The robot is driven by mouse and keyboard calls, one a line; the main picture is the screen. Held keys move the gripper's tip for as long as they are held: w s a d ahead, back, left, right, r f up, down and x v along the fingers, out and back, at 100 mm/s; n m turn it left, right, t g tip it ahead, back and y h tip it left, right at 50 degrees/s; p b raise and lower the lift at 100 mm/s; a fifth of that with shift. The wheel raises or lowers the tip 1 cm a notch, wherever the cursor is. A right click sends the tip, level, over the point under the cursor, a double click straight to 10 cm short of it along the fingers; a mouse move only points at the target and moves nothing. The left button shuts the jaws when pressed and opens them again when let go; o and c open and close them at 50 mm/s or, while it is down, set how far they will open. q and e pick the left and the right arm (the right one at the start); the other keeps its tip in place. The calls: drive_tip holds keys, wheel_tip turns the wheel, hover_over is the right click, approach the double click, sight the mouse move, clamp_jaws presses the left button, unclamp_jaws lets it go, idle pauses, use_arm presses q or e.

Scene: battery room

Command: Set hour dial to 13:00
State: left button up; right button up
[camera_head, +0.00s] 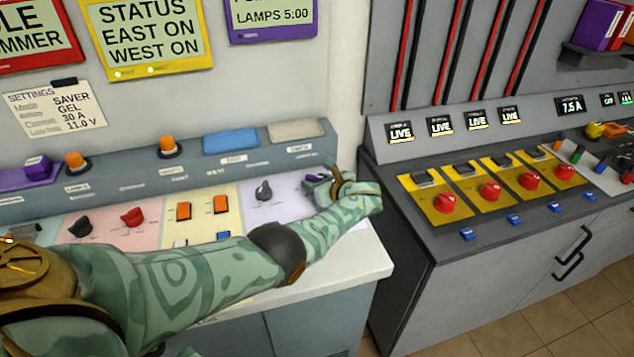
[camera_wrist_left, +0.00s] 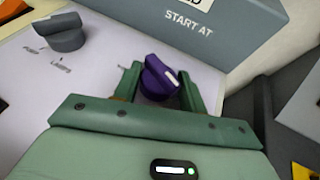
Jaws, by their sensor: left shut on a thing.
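The hour dial appears to be the purple knob (camera_wrist_left: 158,76) with a white pointer mark, on the pale panel in the left wrist view. My left gripper (camera_wrist_left: 161,90) has one finger on each side of it and is shut on it. The white mark points toward the lower right of that view. In the head view my left gripper (camera_head: 322,187) is at the panel's right end, and the hand largely hides the dial. A purple-framed display (camera_head: 272,16) on the wall reads "LAMPS 5:00"; its top line is cut off. My right gripper is not in view.
A dark grey knob (camera_head: 264,190) stands left of the dial; it also shows in the left wrist view (camera_wrist_left: 62,32). Orange switches (camera_head: 221,204) and a red knob (camera_head: 132,217) are farther left. A separate console with red knobs (camera_head: 490,191) stands to the right.

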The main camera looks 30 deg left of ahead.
sight(317, 179)
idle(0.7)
use_arm(q)
drive_tip(key=o, duration=1)
drive_tip(key=shift+c, duration=0.2)
drive_tip(key=p+v, duration=0.1)
drive_tip(key=v, duration=0.2)
drive_tip(key=p+v, duration=0.2)
drive_tip(key=v, duration=0.1)
drive_tip(key=shift+w+r, duration=0.1)
drive_tip(key=shift+r, duration=0.15)
drive_tip(key=p+v, duration=0.1)
drive_tip(key=v, duration=0.5)
drive_tip(key=p+v, duration=0.1)
drive_tip(key=v, duration=0.3)
drive_tip(key=shift+d+f+p, duration=0.25)
drive_tip(key=shift+p, duration=0.1)
